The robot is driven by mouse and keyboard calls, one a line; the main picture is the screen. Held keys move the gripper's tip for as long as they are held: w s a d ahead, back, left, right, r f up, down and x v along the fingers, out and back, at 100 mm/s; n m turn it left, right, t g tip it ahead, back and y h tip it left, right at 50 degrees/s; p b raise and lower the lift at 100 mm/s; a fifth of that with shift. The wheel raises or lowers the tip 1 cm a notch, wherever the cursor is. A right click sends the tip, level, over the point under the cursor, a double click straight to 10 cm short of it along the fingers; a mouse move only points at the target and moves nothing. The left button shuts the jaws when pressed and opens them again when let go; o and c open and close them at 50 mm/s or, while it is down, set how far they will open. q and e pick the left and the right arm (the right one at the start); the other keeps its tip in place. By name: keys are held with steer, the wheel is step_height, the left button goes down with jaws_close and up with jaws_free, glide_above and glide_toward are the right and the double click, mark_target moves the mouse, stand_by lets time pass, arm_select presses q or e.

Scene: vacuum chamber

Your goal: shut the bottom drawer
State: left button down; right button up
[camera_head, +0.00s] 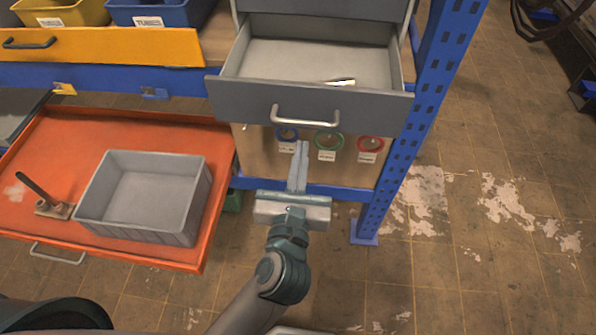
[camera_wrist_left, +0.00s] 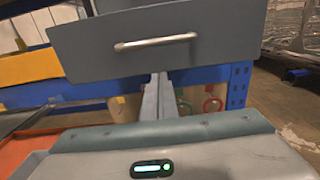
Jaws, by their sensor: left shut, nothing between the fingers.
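A grey drawer (camera_head: 237,101) stands pulled out of the grey cabinet, with a silver bar handle (camera_head: 305,117) on its front. The drawer front also shows in the left wrist view (camera_wrist_left: 100,48), with its handle (camera_wrist_left: 155,42) above my fingers. A small light object lies inside the drawer. My left gripper (camera_head: 303,145) is shut and empty. Its fingertips are just below and in front of the drawer handle in the head view; I cannot tell whether they touch the drawer. It also shows in the left wrist view (camera_wrist_left: 159,76). My right gripper is not in view.
An orange drawer (camera_head: 60,136) stands out at left, holding a grey bin (camera_head: 181,226) and a tool (camera_head: 48,206). Blue, green and red rings with tags hang on a board below the grey drawer.

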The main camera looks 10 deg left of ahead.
mark_target(307, 128)
arm_select(q)
steer(key=shift+w, duration=1.9)
steer(key=shift+d, duration=0.15)
